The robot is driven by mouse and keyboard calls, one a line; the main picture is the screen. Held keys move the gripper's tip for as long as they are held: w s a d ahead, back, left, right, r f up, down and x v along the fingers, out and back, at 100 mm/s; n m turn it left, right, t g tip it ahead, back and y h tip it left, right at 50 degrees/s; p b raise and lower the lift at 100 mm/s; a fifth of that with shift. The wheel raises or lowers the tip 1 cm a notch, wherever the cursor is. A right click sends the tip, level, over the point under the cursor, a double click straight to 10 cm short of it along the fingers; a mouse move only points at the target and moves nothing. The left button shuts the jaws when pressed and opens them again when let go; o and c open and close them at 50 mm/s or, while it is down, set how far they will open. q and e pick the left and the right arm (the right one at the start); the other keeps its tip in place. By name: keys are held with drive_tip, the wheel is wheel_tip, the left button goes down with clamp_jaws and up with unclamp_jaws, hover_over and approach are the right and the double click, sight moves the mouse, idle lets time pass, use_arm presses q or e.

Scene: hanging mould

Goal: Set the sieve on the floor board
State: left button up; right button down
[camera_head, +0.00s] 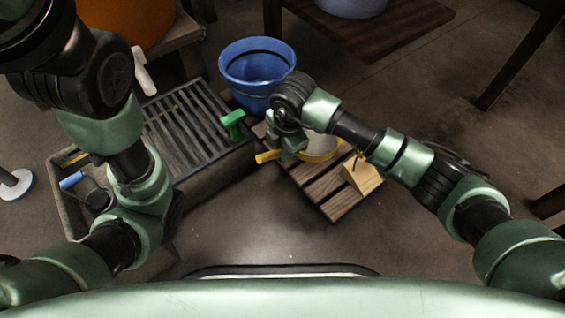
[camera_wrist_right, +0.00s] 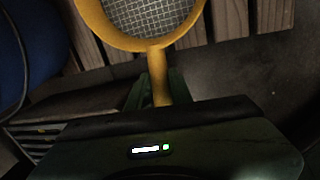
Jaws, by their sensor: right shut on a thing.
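The sieve has a yellow rim (camera_head: 318,157), a grey mesh (camera_wrist_right: 152,15) and a yellow handle (camera_head: 267,156). My right gripper (camera_head: 287,148) is shut on the handle, which also shows between its fingers in the right wrist view (camera_wrist_right: 160,92). The floor board (camera_head: 330,197) is a slatted wooden platform on the floor. The sieve is over the board's far part, partly hidden by my right arm. I cannot tell whether it touches the slats. My left arm is at the left; its gripper fingers do not show.
A wooden block (camera_head: 362,176) with a dark hook stands on the board's right side. A blue bucket (camera_head: 257,70) stands behind the board. A trough with a slatted grate (camera_head: 190,130) lies to the left, with a green-handled tool (camera_head: 233,120) at its edge. Floor in front is clear.

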wheel_tip(320, 180, down, 4)
drive_tip(key=b, duration=0.2)
drive_tip(key=shift+f+b, duration=0.1)
drive_tip(key=shift+b, duration=0.3)
drive_tip(key=shift+f, duration=0.1)
drive_tip(key=c, duration=1.3)
unclamp_jaws()
drive_tip(key=shift+o, duration=0.2)
wheel_tip(320, 180, up, 12)
drive_tip(key=s+d+p, duration=0.1)
drive_tip(key=s+p, duration=0.1)
drive_tip(key=p, duration=0.7)
drive_tip(key=shift+p, duration=0.3)
